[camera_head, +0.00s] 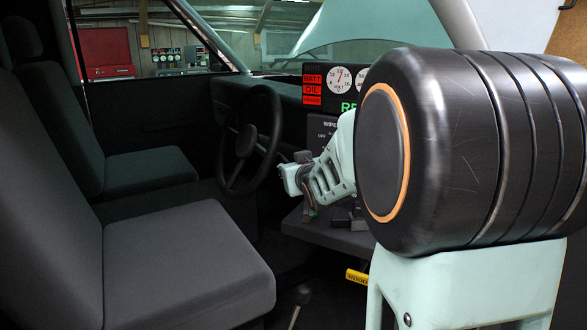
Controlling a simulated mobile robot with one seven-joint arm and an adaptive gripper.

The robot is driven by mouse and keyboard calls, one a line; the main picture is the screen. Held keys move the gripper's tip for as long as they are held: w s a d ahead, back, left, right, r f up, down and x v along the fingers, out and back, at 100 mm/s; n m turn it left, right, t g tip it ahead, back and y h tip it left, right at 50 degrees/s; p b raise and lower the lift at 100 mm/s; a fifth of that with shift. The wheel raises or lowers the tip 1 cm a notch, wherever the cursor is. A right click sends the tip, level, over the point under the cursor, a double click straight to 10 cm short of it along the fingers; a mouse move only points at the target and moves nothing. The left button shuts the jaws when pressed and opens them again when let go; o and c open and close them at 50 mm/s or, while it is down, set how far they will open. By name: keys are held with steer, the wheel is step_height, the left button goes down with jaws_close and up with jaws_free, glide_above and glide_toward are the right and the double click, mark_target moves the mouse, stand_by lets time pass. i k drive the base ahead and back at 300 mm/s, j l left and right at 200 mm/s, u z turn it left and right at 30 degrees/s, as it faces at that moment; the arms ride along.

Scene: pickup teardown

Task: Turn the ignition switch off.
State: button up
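I cannot make out the ignition switch; it may be hidden behind my arm. My gripper (309,208) is in front of the lower dash, right of the steering wheel (242,142). Its fingers are small, dark and point downward, and whether they are open or shut does not show.
Two grey seats (185,262) fill the left side. A gear lever (301,296) rises from the floor, and a yellow lettered handle (357,277) sits under the dash. My large arm joint blocks the right side. Open space lies between the near seat and dash.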

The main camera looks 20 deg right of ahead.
mark_target(360, 225)
steer(key=z, duration=0.85)
